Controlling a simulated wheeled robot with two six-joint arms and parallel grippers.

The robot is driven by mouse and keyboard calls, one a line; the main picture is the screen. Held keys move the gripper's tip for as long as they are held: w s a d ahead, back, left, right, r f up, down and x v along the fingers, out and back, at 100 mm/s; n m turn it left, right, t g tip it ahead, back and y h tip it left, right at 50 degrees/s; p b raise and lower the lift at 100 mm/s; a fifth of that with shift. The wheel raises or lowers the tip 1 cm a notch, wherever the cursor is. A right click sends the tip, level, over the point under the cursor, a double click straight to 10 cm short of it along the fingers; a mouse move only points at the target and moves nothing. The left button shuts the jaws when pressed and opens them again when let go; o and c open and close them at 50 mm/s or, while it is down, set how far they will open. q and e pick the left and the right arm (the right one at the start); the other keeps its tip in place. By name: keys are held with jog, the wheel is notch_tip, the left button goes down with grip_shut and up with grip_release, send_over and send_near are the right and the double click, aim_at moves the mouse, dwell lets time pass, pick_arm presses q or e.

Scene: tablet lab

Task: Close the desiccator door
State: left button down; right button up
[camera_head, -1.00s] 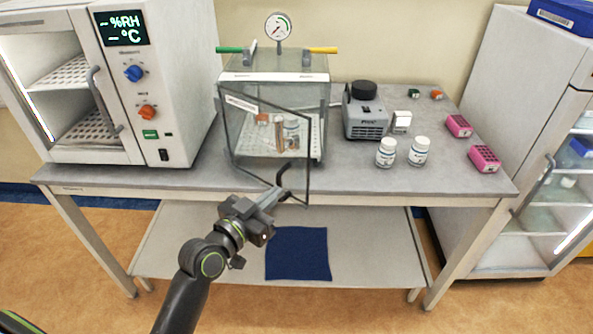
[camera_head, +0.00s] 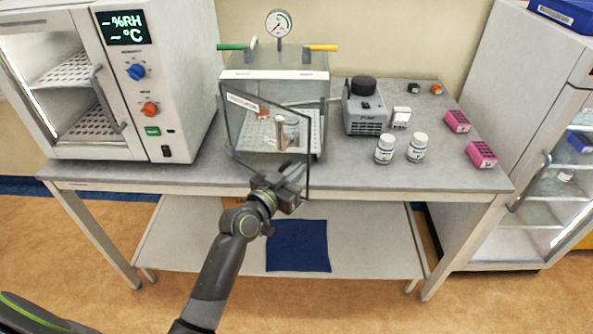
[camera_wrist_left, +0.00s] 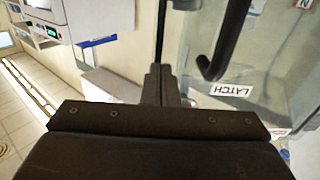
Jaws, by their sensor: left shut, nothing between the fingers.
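The desiccator (camera_head: 274,75) is a clear box with a gauge on top, standing on the bench. Its glass door (camera_head: 299,140) stands ajar, with the free edge swung out towards me at the right. My left gripper (camera_head: 299,173) is shut and empty at the lower part of the door, near the free edge. My right gripper is not in view.
Vials stand inside the desiccator. A grey pump (camera_head: 366,112) and two white bottles (camera_head: 385,149) stand to its right. A blue mat (camera_head: 298,246) lies on the lower shelf. The bench front before the bottles is clear.

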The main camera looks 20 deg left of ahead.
pick_arm(q)
jog(key=w+d+n+y+b, duration=0.1)
jog(key=w+d+y+b, duration=0.1)
jog(key=w, duration=1.5)
jog(key=shift+w+d+r+t+b, duration=0.2)
jog(key=shift+r+t+b, duration=0.15)
jog(key=shift+b, duration=0.4)
